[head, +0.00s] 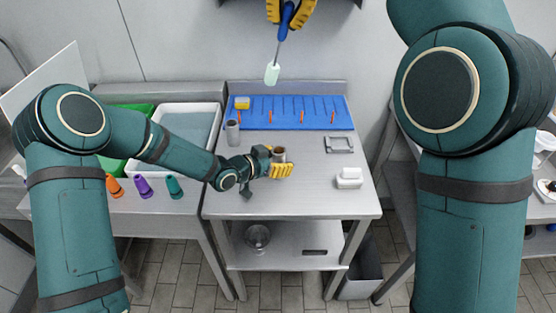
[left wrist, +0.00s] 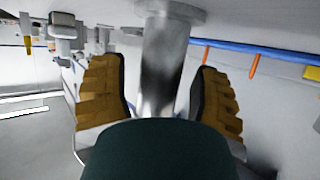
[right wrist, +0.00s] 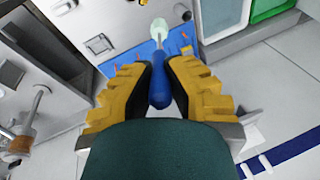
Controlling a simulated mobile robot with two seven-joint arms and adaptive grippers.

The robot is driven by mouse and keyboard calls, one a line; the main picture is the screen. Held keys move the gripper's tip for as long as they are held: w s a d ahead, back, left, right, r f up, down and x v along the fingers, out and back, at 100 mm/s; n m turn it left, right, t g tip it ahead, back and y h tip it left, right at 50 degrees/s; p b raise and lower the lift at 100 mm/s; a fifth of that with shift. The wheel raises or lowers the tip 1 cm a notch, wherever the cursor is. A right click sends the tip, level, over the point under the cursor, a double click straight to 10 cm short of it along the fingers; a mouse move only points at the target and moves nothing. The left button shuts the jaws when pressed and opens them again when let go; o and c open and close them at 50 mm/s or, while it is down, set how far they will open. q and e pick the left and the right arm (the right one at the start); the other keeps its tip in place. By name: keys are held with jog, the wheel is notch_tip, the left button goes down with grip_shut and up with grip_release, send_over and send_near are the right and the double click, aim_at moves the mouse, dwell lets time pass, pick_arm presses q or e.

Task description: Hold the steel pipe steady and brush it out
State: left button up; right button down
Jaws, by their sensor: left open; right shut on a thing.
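The steel pipe (head: 279,155) stands upright on the steel table, with a brownish open top. My left gripper (head: 282,170) is at the pipe, its yellow fingers open. In the left wrist view the pipe (left wrist: 165,65) stands between the two fingers, with visible gaps on both sides. My right gripper (head: 290,12) is high above the back of the table, shut on the blue handle of the brush (head: 287,20). The brush hangs tilted, its pale head down and free in the air, apart from the pipe. The handle also shows between the fingers in the right wrist view (right wrist: 158,85).
A blue mat (head: 330,111) with orange pegs and a yellow block (head: 242,103) lies at the back. A grey cylinder (head: 232,133) stands to the left. A metal frame (head: 339,144) and a white block (head: 349,178) lie right of the pipe. The front of the table is clear.

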pick_arm(q)
jog(key=shift+s+a+r, duration=0.1)
jog(key=shift+a, duration=0.05)
jog(key=shift+s+a+r, duration=0.25)
jog(key=shift+s+a, duration=0.2)
jog(key=shift+a, duration=0.05)
jog(key=shift+w+d+f, duration=0.15)
jog(key=shift+w+d, duration=0.1)
jog(key=shift+d, duration=0.05)
dwell(0.7)
jog(key=shift+w+d+f, duration=0.2)
jog(key=shift+w+d, duration=0.05)
jog(key=shift+d, duration=0.1)
jog(key=shift+c, duration=0.2)
grip_shut()
dwell(0.8)
